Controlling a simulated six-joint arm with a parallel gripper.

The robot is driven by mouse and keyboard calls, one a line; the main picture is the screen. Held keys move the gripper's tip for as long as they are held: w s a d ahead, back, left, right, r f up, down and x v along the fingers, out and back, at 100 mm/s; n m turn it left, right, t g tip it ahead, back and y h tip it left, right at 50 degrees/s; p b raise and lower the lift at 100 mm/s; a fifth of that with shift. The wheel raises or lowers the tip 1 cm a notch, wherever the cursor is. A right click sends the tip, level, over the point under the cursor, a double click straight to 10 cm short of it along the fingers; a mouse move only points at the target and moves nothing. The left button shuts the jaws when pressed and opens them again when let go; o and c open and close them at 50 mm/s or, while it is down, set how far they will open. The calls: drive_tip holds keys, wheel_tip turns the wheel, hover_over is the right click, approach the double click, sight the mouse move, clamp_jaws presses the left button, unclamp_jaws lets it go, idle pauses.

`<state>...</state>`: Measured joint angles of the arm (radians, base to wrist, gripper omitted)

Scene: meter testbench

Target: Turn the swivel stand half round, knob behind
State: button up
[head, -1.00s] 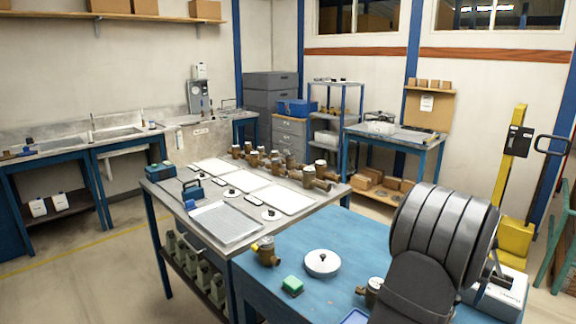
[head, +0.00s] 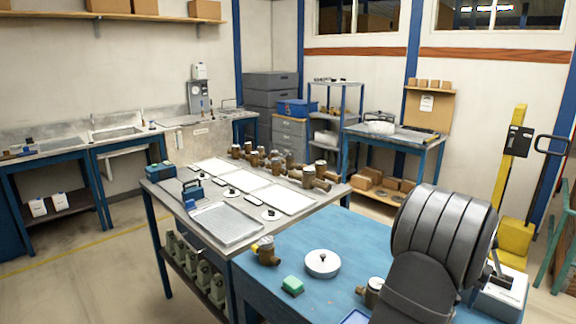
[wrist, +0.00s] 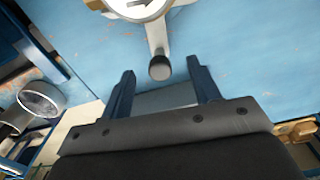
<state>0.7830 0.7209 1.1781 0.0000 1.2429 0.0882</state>
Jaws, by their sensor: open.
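In the wrist view, part of a round, white-faced piece (wrist: 140,8) with brass-coloured ends shows at the top edge, cut off by the frame. A pale arm runs from it towards me and ends in a dark round knob (wrist: 160,68). I take this to be the swivel stand; its base is out of frame. My gripper (wrist: 161,77) is open and empty. The knob appears between the fingertips in the picture; I cannot tell how far below them it is. In the head view my own arm covers this area, and neither stand nor fingers can be made out.
A white box (head: 502,294) stands at the right. A round glass-faced piece (wrist: 40,97) shows left of my gripper.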

drive_tip(key=shift+w+a, duration=0.25)
drive_tip(key=shift+w, duration=0.05)
drive_tip(key=shift+w+a, duration=0.35)
drive_tip(key=shift+w, duration=0.05)
drive_tip(key=shift+o, duration=0.2)
drive_tip(key=o, duration=0.4)
drive_tip(key=shift+r, duration=0.15)
drive_tip(key=shift+r, duration=2.65)
drive_tip(key=shift+f, duration=0.15)
